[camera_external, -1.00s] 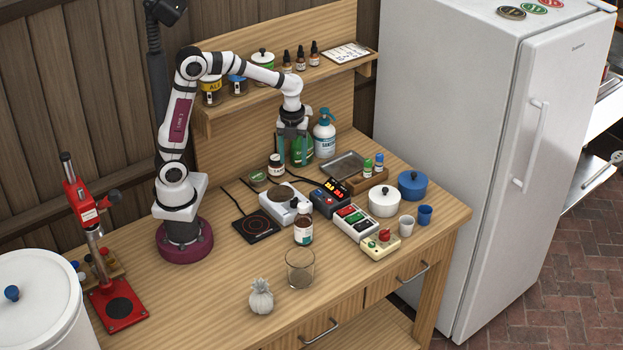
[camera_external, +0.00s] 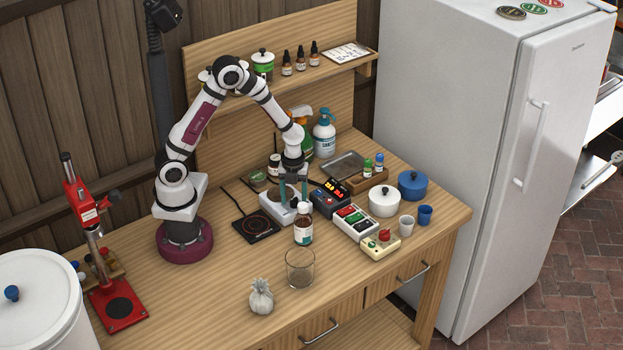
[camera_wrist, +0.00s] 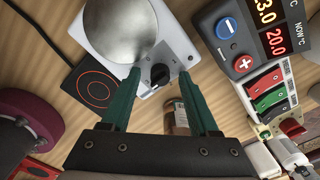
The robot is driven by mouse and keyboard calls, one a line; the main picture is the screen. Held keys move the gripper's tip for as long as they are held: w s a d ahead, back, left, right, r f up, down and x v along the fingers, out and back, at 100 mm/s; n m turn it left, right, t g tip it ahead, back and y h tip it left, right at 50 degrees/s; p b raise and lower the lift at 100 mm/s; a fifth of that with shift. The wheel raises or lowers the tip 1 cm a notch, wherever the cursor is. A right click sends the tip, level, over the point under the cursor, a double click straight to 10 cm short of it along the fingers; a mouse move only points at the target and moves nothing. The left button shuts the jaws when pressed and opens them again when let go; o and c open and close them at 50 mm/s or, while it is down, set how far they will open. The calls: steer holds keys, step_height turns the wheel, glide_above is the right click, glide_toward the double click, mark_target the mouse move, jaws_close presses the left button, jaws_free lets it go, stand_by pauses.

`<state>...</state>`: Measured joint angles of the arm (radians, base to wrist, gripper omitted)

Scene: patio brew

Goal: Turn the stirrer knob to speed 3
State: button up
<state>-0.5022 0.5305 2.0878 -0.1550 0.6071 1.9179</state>
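The stirrer is a white box with a round grey metal top; it stands mid-table in the external view (camera_external: 272,209) and fills the upper middle of the wrist view (camera_wrist: 186,48). Its black stirrer knob (camera_wrist: 160,75) sits on the face towards the wrist camera. I cannot read the speed marks or the setting. My gripper (camera_external: 293,200) points down over the stirrer's front right side. In the wrist view my gripper (camera_wrist: 159,73) is open, with one green finger on each side of the knob. I cannot tell if either finger touches it. The knob is hidden in the external view.
A brown bottle (camera_external: 303,232) stands close in front of the stirrer. A dark controller with red and yellow digits (camera_external: 328,201) is just right, with a switch box (camera_external: 355,221) beyond. A black hotplate (camera_external: 256,227) lies left. A glass beaker (camera_external: 300,270) stands nearer the front.

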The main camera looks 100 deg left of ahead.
jaws_close()
steer(key=shift+n, duration=0.6)
steer(key=shift+o, duration=0.5)
jaws_free()
steer(key=shift+r, duration=0.1)
step_height(320, 180, up, 16)
